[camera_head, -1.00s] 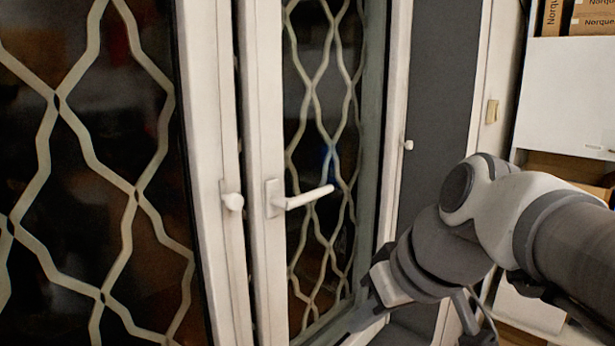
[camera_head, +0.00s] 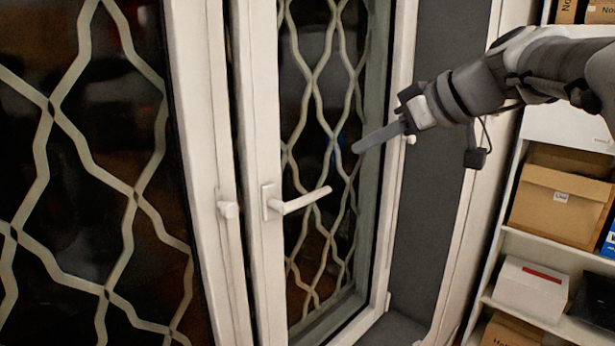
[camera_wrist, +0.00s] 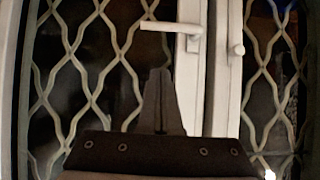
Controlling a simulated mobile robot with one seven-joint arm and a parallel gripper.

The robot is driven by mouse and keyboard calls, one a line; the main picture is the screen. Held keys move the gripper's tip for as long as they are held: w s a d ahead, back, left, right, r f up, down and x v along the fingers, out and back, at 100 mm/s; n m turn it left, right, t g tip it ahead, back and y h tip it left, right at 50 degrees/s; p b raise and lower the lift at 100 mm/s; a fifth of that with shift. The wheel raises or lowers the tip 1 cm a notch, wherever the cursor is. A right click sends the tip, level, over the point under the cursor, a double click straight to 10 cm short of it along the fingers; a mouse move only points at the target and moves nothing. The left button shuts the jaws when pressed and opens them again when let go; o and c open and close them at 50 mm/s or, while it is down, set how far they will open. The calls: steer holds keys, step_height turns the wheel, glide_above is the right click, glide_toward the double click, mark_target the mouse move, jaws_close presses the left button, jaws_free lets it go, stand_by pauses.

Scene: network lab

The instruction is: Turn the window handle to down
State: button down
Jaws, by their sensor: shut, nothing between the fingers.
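The white window handle (camera_head: 298,201) sits on the white frame of the window sash in the head view. Its lever points to the right and slightly up, near horizontal. In the wrist view the handle (camera_wrist: 172,27) shows at the top, its lever pointing left. My gripper (camera_head: 356,149) is shut and empty, up and to the right of the lever's free end, apart from it. In the wrist view my gripper (camera_wrist: 160,75) shows its fingers together, in front of the window below the lever.
A small white knob (camera_head: 229,210) is on the frame left of the handle. Wavy metal grilles (camera_head: 131,200) cover the dark panes. A shelf with cardboard boxes (camera_head: 558,197) and a white box (camera_head: 530,292) stands at the right. The space around the lever looks clear.

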steer(key=s+d+f+p+x, duration=0.1)
steer(key=f+p+x, duration=0.1)
steer(key=x, duration=1)
steer(key=shift+a+f, duration=0.25)
steer(key=shift+f, duration=0.1)
steer(key=shift+f, duration=0.1)
steer(key=shift+d+f+b, duration=0.1)
steer(key=shift+f+b, duration=0.1)
steer(key=shift+b, duration=0.2)
